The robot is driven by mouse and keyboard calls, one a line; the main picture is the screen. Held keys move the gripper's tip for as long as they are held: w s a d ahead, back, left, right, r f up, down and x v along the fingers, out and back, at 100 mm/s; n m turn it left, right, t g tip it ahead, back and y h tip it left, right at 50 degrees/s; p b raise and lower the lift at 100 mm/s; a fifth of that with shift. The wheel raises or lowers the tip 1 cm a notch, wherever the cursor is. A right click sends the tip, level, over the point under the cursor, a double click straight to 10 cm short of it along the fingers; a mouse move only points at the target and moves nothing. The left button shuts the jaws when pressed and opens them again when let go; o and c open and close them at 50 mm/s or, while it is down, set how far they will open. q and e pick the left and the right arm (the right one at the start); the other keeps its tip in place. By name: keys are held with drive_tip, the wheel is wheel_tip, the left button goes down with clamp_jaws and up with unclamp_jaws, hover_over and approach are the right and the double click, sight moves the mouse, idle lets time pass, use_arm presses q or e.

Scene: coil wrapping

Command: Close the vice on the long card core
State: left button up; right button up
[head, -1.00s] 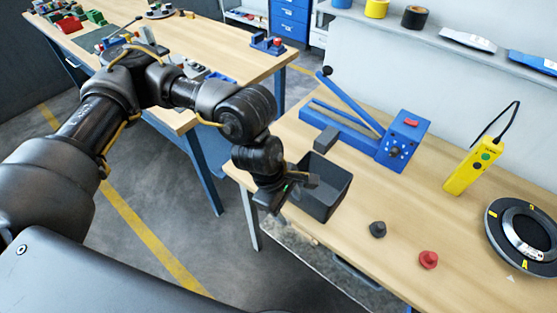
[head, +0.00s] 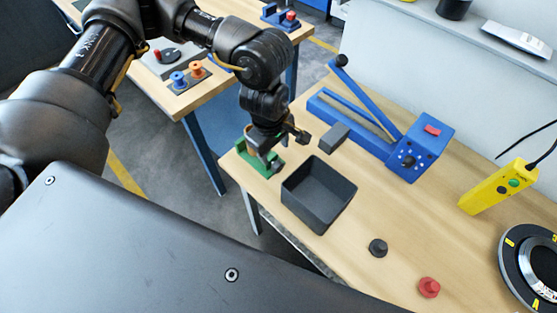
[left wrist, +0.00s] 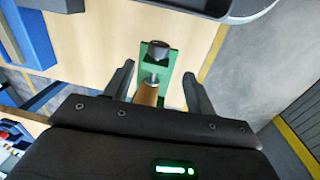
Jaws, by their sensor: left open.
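The green vice (head: 262,168) stands at the near left corner of the wooden bench, partly hidden behind my left gripper (head: 286,152). In the left wrist view the vice (left wrist: 170,62) shows its dark round knob (left wrist: 158,50) and a metal screw below it. A tan piece (left wrist: 147,93), which looks like the card core, lies below the screw; its far end is hidden by my gripper body. My left gripper (left wrist: 158,80) is open, with one finger on each side of the vice and no clear contact. My right gripper is out of view.
An open dark bin (head: 318,195) stands close right of the vice, with a grey block (head: 334,138) behind it. A blue lever device (head: 418,148) stands farther back. A black knob (head: 378,247) and a red knob (head: 429,287) lie in front on clear bench.

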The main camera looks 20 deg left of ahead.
sight(279, 163)
use_arm(q)
drive_tip(key=f, duration=0.2)
drive_tip(key=f+p, duration=0.1)
drive_tip(key=f, duration=0.2)
drive_tip(key=w+f+p, duration=0.1)
drive_tip(key=f, duration=0.2)
drive_tip(key=shift+d+f, duration=0.15)
drive_tip(key=shift+f, duration=0.35)
drive_tip(key=shift+w, duration=0.1)
drive_tip(key=shift+c, duration=0.3)
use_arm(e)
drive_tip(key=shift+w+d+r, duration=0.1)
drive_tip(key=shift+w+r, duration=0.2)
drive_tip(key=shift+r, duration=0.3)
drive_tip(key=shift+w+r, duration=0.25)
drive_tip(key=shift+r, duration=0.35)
